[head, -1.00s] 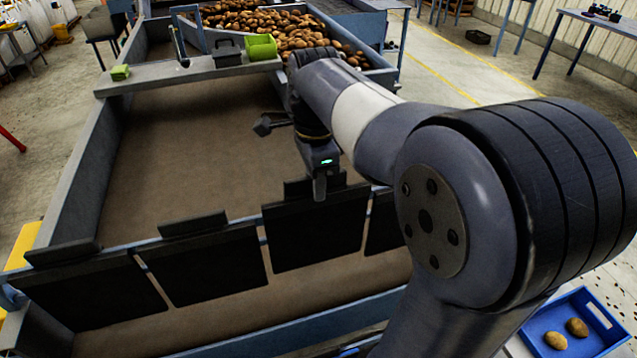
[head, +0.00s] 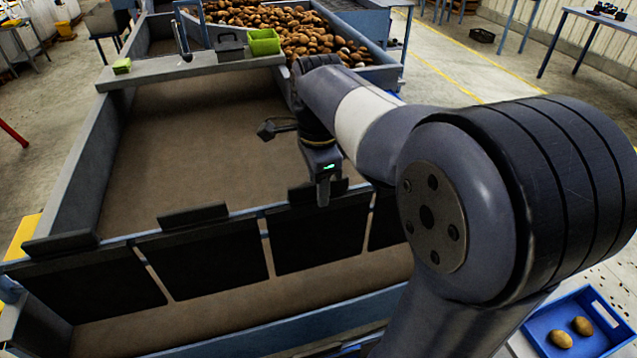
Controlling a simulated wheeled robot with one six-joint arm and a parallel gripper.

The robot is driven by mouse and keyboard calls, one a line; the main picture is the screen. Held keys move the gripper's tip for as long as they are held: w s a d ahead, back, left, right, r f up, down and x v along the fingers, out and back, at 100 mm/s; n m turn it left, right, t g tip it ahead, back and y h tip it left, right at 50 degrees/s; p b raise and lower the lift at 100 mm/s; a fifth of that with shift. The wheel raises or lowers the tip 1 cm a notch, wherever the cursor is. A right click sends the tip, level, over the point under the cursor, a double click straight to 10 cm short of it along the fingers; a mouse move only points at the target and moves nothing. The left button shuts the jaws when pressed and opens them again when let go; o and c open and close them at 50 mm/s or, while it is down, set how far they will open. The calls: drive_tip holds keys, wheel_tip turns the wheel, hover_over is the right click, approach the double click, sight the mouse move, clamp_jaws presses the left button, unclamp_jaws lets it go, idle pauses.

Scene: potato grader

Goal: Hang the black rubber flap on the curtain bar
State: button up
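The black rubber flap (head: 318,240) is upright at the front of the brown belt, third from the left in a row of similar black flaps. My gripper (head: 323,192) points down at its top strip and appears shut on it; the fingertips are partly hidden by the strip. The curtain bar (head: 140,238) is a thin blue rail across the front of the machine. The flap's top strip is at about the bar's height, in line with its neighbours. Whether the strip rests on the bar I cannot tell.
Two flaps (head: 200,262) hang to the left, and another (head: 386,220) to the right is partly behind my arm. A grey shelf (head: 155,74) with a green box (head: 264,42) spans the far end. A blue crate (head: 600,345) with potatoes is at lower right.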

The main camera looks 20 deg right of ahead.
drive_tip(key=o, duration=0.3)
wheel_tip(320, 180, up, 11)
idle(0.5)
drive_tip(key=shift+f, duration=0.15)
wheel_tip(320, 180, down, 10)
drive_tip(key=shift+f, duration=0.2)
drive_tip(key=shift+r+p, duration=0.65)
drive_tip(key=shift+r, duration=0.3)
